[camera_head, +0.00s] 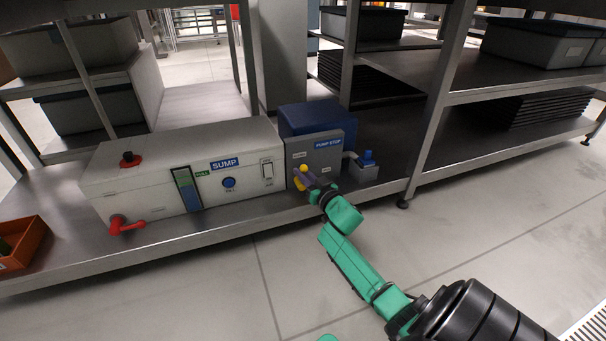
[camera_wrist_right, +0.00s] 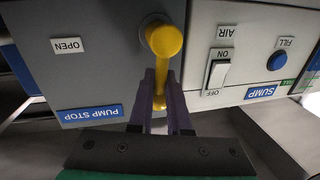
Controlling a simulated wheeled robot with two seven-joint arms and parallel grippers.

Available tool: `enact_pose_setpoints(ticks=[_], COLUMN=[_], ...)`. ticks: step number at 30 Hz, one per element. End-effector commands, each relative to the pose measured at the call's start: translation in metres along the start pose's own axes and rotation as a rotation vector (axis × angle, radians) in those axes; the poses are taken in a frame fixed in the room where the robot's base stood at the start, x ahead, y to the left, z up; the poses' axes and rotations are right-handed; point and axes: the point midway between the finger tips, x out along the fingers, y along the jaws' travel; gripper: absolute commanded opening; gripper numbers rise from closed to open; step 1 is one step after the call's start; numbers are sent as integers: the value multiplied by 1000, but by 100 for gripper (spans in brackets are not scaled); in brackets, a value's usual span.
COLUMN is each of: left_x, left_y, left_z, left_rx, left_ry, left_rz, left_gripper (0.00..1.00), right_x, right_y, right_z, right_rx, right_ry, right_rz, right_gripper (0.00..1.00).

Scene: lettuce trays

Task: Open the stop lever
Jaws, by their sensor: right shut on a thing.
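The stop lever is yellow and sits on the front of the grey PUMP STOP box (camera_head: 318,153). In the head view, the lever's yellow knob (camera_head: 304,169) shows just beyond the fingers of my right gripper (camera_head: 308,179). In the right wrist view, the lever (camera_wrist_right: 163,42) has a round hub, and its handle runs down between the two purple fingers of the gripper (camera_wrist_right: 161,85). The fingers are shut on the handle. An OPEN label (camera_wrist_right: 68,45) is on the box face, to the left of the lever in that view. My left gripper is not in view.
The white SUMP box (camera_head: 240,160) stands left of the grey box, with a red tap (camera_head: 125,225) and a blue FILL button (camera_head: 229,183). An orange bin (camera_head: 30,250) is far left.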

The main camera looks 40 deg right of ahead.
Motion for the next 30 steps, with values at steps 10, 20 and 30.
enact_pose_setpoints(ticks=[10, 20, 30], left_x=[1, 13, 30], left_y=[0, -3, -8], left_z=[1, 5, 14], left_rx=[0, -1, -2], left_ry=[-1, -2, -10], left_rz=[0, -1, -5], left_gripper=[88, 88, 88], right_x=[0, -1, -3], right_y=[0, 5, 18], right_z=[-3, -6, -2], right_rx=[3, 102, 369], right_ry=[6, 26, 79], right_rz=[-2, -2, -7], right_gripper=[0, 0, 0])
